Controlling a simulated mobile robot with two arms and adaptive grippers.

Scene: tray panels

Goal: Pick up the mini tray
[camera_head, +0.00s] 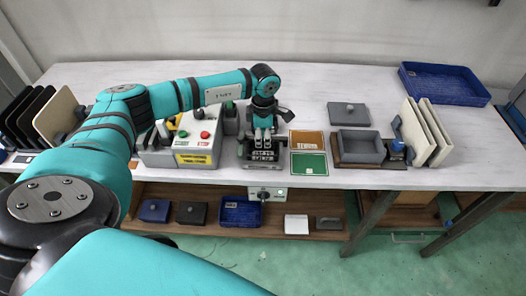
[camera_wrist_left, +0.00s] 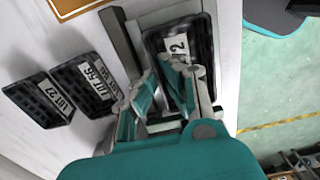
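Small black mini trays with white labels (camera_head: 262,156) sit in a grey holder on the table, below my left gripper (camera_head: 263,138) in the head view. In the left wrist view one black mini tray (camera_wrist_left: 203,50) with a label ending in 2 lies in a grey frame just beyond the fingertips. My left gripper (camera_wrist_left: 163,68) is partly open, with a narrow gap between its fingers. Its fingers overlap the tray's near part; contact is unclear. Two more labelled black trays, LOT 27 (camera_wrist_left: 38,98) and LOT 66 (camera_wrist_left: 82,82), lie to the left. My right gripper is not in view.
A grey box with red and green buttons (camera_head: 196,141) stands left of the holder. A blue tray (camera_head: 443,84) is at the back right.

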